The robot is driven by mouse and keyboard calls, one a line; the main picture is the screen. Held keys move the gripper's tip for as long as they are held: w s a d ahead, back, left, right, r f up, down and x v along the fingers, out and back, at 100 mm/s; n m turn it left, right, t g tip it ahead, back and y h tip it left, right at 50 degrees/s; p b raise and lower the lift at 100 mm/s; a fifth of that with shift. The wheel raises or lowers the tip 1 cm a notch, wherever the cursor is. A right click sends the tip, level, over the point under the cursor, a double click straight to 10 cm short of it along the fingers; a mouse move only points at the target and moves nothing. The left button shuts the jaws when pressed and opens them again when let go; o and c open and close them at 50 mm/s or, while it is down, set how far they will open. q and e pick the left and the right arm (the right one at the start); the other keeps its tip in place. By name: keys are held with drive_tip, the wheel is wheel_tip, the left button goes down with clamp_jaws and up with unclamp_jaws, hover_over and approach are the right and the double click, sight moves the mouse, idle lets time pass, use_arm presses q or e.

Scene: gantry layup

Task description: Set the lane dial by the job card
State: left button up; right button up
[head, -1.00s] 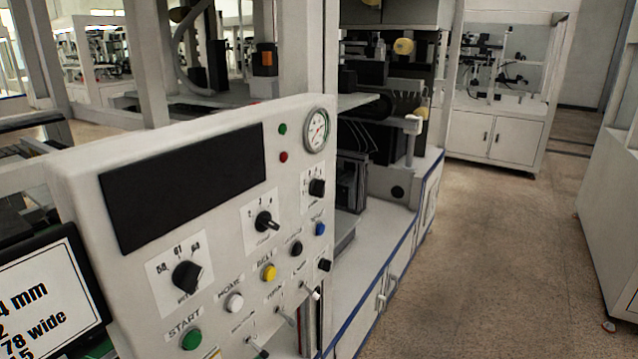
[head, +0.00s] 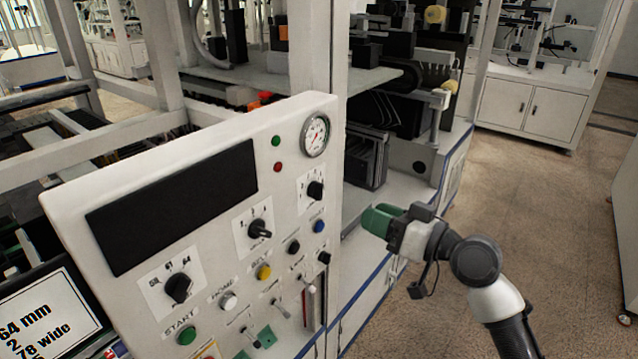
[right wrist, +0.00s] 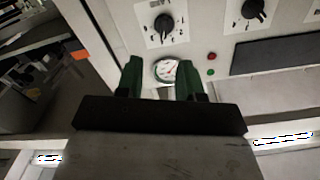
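The white control panel has three black dials: a left dial (head: 178,288) marked 58, 61, 64, a middle dial (head: 260,229) and a right dial (head: 315,190). The labels under them are too small to read, so I cannot tell which is the lane dial.
The panel also carries a round gauge (head: 315,136), a black display (head: 172,207), a green START button (head: 187,337), a yellow button (head: 264,272) and several toggle switches. The machine's deck and frame stand behind. Open floor (head: 540,220) lies to the right.

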sight(323, 192)
drive_tip(key=p+x, duration=0.1)
drive_tip(key=x, duration=0.2)
drive_tip(key=p+x, duration=0.1)
drive_tip(key=x, duration=0.2)
drive_tip(key=p+x, duration=0.2)
drive_tip(key=x, duration=0.2)
drive_tip(key=shift+s+a+r, duration=0.15)
drive_tip(key=shift+s+r, duration=0.1)
drive_tip(key=shift+r, duration=0.15)
drive_tip(key=shift+w+a+f, duration=0.15)
drive_tip(key=shift+w+a, duration=0.15)
drive_tip(key=shift+a, duration=0.1)
clamp_jaws()
